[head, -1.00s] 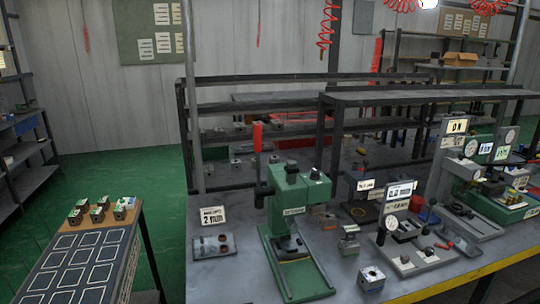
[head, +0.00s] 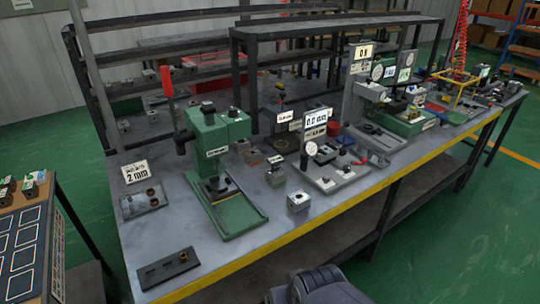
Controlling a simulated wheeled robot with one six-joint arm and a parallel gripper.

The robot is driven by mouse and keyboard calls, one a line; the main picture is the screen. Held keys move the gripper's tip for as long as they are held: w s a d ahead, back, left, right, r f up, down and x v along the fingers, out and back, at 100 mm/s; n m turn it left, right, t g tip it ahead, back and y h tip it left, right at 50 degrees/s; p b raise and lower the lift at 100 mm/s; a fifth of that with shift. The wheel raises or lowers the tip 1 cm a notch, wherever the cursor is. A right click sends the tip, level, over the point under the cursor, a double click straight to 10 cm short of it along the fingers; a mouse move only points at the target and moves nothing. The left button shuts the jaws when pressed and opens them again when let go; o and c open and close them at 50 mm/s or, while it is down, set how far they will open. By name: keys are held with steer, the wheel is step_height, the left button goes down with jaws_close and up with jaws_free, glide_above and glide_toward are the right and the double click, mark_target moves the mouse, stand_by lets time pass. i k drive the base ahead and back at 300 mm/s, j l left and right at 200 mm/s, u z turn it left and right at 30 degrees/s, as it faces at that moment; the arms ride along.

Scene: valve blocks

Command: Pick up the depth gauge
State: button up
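I cannot tell for certain which item is the depth gauge. A round white dial (head: 311,149) stands on a small grey fixture (head: 335,178) in the middle of the bench. Another round dial (head: 377,72) is on the tall grey stand further back, with one more dial (head: 391,71) close beside it. A dark grey part of my own arm shows at the bottom edge. My gripper itself is not in view.
A green press (head: 214,150) stands at the left of the grey workbench (head: 260,225). A dark plate (head: 168,268) lies at its near left corner; a small metal block (head: 298,201) sits near the front edge. Green floor (head: 440,240) is clear at right.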

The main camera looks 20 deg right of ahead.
mark_target(275, 161)
steer(key=i+l, duration=0.25)
steer(key=i, duration=0.15)
steer(key=i+l+z, duration=0.1)
steer(key=i+l, duration=0.2)
steer(key=i, duration=0.15)
